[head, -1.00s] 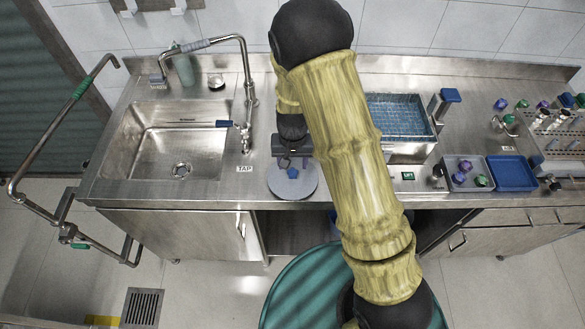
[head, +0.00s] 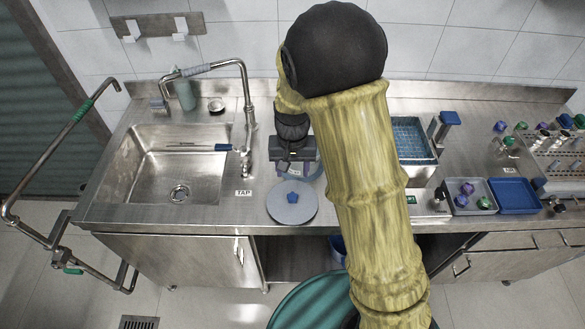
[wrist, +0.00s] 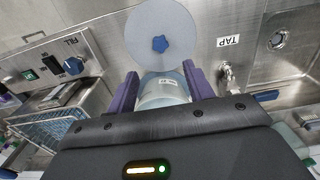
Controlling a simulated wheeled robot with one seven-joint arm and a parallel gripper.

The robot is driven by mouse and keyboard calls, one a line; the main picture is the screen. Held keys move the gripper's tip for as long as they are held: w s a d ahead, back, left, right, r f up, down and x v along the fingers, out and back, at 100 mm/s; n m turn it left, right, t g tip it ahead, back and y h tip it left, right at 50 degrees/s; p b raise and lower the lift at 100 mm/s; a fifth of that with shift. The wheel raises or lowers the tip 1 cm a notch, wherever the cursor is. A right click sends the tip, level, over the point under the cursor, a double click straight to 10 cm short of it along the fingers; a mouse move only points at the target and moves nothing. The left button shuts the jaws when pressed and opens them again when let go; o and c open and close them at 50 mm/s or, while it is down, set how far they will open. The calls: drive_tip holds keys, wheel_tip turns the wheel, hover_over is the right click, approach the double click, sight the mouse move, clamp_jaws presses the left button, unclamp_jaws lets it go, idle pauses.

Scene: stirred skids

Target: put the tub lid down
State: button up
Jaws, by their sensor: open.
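The tub lid (head: 292,203) is a flat grey disc with a blue five-sided knob. It lies on the steel counter near the front edge, right of the tap label, and shows whole in the wrist view (wrist: 178,52). My gripper (head: 293,170) is behind the lid and apart from it, with nothing gripped. In the wrist view its purple fingers (wrist: 159,78) are spread. A pale, see-through tub (wrist: 163,92) with a white label shows between them. In the head view the tub is mostly hidden behind my gripper.
The sink (head: 178,165) and tap (head: 246,120) are close on the left. A blue wire basket (head: 412,138) stands right of my arm. A grey tray (head: 471,207) with caps and a blue tray (head: 516,196) are farther right. The counter's front edge is just before the lid.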

drive_tip(key=s+d+r+t, duration=0.1)
drive_tip(key=s+d+r, duration=0.3)
drive_tip(key=s+d, duration=0.2)
drive_tip(key=s+d+r+t, duration=0.1)
drive_tip(key=s+d+r, duration=0.2)
drive_tip(key=s+d, duration=0.3)
drive_tip(key=shift+s+d+r+t, duration=0.25)
drive_tip(key=shift+d+r+t, duration=0.1)
drive_tip(key=shift+d, duration=0.45)
drive_tip(key=shift+w, duration=0.1)
